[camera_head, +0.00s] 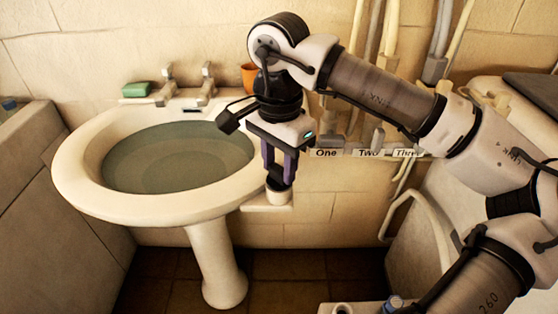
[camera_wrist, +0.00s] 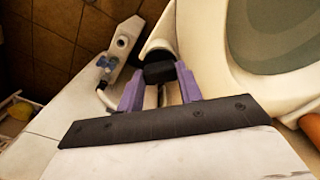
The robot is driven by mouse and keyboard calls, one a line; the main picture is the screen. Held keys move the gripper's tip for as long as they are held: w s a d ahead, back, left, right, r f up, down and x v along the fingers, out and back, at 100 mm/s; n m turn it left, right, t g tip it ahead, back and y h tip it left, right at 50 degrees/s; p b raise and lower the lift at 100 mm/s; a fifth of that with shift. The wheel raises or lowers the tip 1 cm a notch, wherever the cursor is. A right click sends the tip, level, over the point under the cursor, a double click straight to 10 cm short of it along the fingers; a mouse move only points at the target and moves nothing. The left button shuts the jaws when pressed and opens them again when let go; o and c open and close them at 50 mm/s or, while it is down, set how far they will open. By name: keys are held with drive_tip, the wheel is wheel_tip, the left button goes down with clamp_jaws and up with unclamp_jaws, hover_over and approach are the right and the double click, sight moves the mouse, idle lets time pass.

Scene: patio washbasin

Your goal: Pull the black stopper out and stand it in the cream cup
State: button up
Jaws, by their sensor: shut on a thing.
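The black stopper (camera_wrist: 158,73) is between the two purple fingers of my gripper (camera_wrist: 160,88) in the wrist view, and the fingers are shut on it. In the head view my gripper (camera_head: 279,178) points down over the cream cup (camera_head: 279,198), right of the basin. The stopper is at the cup's mouth there; I cannot tell how far inside it is or whether it touches the cup. The cup stands on a small pale ledge (camera_head: 254,208); its pale edge also shows behind the stopper in the wrist view.
The white washbasin (camera_head: 75,185) holds greenish water (camera_head: 180,160). A green soap block (camera_head: 136,90), taps (camera_head: 207,80) and an orange cup (camera_head: 249,76) are at its back. Labels One, Two and Three (camera_head: 368,153) and pipes are to the right.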

sight(279, 169)
drive_tip(key=shift+f, duration=0.35)
drive_tip(key=o, duration=0.7)
drive_tip(key=shift+r, duration=0.1)
wheel_tip(279, 169, up, 11)
drive_tip(key=p, duration=0.7)
idle(0.3)
